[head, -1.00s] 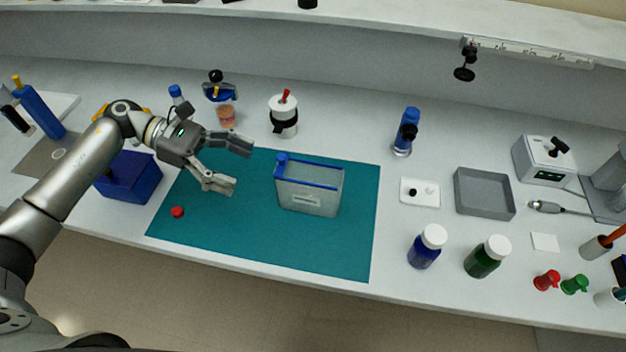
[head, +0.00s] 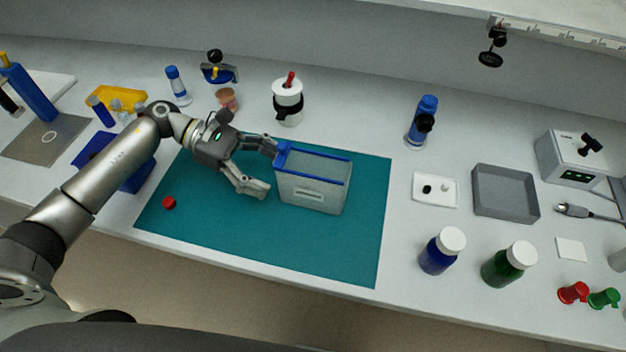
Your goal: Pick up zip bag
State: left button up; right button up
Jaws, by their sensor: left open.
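The zip bag (head: 312,188) stands upright on the teal mat (head: 330,250) in the head view. It is a clear, box-like bag with a blue rim along its top and a pale label on its front. My left gripper (head: 272,168) is open at the bag's left side. One finger is by the bag's upper left corner, and the other is lower and nearer the front edge. I cannot tell whether a finger touches the bag. My right gripper is not in view.
A red cap (head: 169,203) lies on the mat's left. A white canister (head: 288,103) stands behind the mat. A blue bottle (head: 441,251), a green bottle (head: 508,264), a small white tray (head: 436,190) and a grey tray (head: 505,193) are to the right. The mat's front is clear.

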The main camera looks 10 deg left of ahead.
aim_at(290, 180)
pick_arm(q)
jog(key=p+x, duration=0.2)
jog(key=x, duration=0.2)
jog(key=shift+d+r, duration=0.1)
jog(key=shift+d+f+p, duration=0.3)
jog(key=shift+d+p, duration=0.05)
jog(key=shift+d, duration=0.15)
jog(key=c, duration=1.2)
